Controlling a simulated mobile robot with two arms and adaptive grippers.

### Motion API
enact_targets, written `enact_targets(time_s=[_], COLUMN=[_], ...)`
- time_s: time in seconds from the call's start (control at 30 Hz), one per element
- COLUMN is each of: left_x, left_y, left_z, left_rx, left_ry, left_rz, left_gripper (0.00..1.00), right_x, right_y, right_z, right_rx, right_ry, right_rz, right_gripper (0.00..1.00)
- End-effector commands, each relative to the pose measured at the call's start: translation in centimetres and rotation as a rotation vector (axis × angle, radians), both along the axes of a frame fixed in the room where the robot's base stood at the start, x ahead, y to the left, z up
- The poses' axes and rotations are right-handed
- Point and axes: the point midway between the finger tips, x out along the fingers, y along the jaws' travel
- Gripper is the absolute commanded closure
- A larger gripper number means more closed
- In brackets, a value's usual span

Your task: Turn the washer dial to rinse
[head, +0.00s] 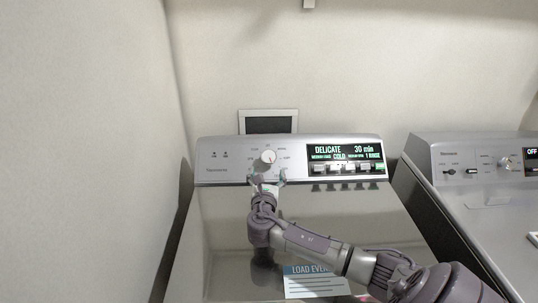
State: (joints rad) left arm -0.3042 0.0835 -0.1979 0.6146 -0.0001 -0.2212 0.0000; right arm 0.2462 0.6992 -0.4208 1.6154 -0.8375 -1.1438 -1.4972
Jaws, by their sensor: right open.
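The washer's dial (268,157) is a round white knob on the grey control panel (235,166) in the head view. Small labels ring it, too small to read. The lit display (345,152) to its right reads "DELICATE", "30 min", "COLD" and "1 RINSE". My right gripper (267,176) is open, just below the dial in the picture, with its two fingers spread to either side. I cannot tell whether it touches the dial. My left gripper is not in view.
The washer's closed lid (215,235) spreads below the panel and carries a blue and white label (317,283). A second machine (470,190) with a display reading "OFF" stands at the right. A wall (80,150) rises close at the left.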

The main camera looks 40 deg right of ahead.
Motion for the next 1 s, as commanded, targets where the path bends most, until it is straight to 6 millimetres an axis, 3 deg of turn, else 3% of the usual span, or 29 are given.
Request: enact_targets(time_s=[0.2,0.4,0.6,0.93,1.0], left_x=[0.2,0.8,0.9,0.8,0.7], left_y=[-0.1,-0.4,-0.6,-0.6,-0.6], left_z=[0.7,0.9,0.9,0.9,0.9], left_rx=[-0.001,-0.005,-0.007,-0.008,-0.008], left_ry=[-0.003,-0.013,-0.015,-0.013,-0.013], left_rz=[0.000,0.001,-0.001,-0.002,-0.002], left_gripper=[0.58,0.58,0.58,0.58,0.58], right_x=[3.3,5.6,6.7,6.9,6.9], right_y=[-3.5,-5.8,-6.8,-7.0,-7.0], right_z=[0.2,0.1,0.0,0.0,0.0], right_rx=[0.000,0.000,0.001,0.001,0.001], right_ry=[0.001,-0.001,-0.001,0.001,0.001], right_rz=[-0.005,-0.003,0.000,0.000,0.000], right_gripper=[0.19,0.19,0.19,0.19,0.29])
